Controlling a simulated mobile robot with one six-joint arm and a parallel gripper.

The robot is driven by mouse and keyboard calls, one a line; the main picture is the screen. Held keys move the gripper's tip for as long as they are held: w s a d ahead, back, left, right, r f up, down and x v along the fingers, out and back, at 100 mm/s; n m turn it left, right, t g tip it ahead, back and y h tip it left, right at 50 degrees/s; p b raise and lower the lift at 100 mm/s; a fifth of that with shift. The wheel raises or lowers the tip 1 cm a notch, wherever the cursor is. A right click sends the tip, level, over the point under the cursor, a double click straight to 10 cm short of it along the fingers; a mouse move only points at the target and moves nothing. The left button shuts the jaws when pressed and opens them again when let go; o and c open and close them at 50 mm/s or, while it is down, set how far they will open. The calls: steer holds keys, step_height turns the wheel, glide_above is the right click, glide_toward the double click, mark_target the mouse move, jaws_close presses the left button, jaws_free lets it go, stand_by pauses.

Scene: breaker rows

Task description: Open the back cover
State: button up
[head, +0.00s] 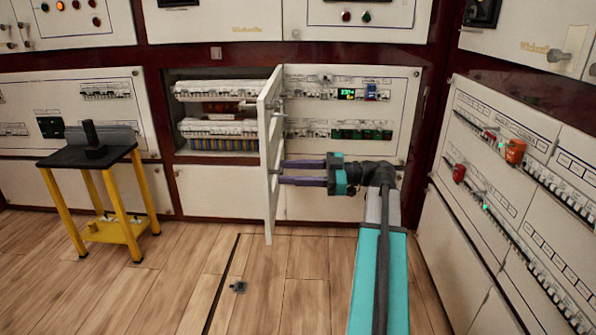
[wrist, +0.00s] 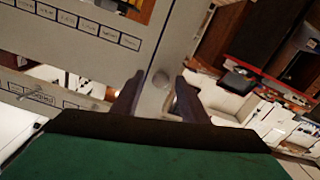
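A pale hinged cover (head: 271,150) stands swung out from the wall of cabinets, seen nearly edge-on in the head view. The recess beside it shows breaker rows (head: 221,125). My gripper (head: 281,172) is on the right of the cover, its two purple fingers pointing left with their tips at the cover's lower part. In the wrist view the fingers (wrist: 159,88) are apart, near the cover's edge strip (wrist: 172,50). A small round pale spot, perhaps a knob, shows between them. Whether the fingertips touch the cover is not clear.
A yellow-legged stool (head: 95,160) with a black top stands at the left. A panel with a green display (head: 352,95) is behind my arm. Slanted consoles (head: 520,185) line the right side. The wooden floor (head: 270,285) in front is mostly clear, with a small dark object.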

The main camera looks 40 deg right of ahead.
steer(key=shift+s+d, duration=0.1)
steer(key=p+v, duration=0.5)
steer(key=v, duration=0.8)
steer(key=shift+d+p, duration=0.2)
steer(key=shift+p, duration=0.1)
steer(key=shift+s+r, duration=0.1)
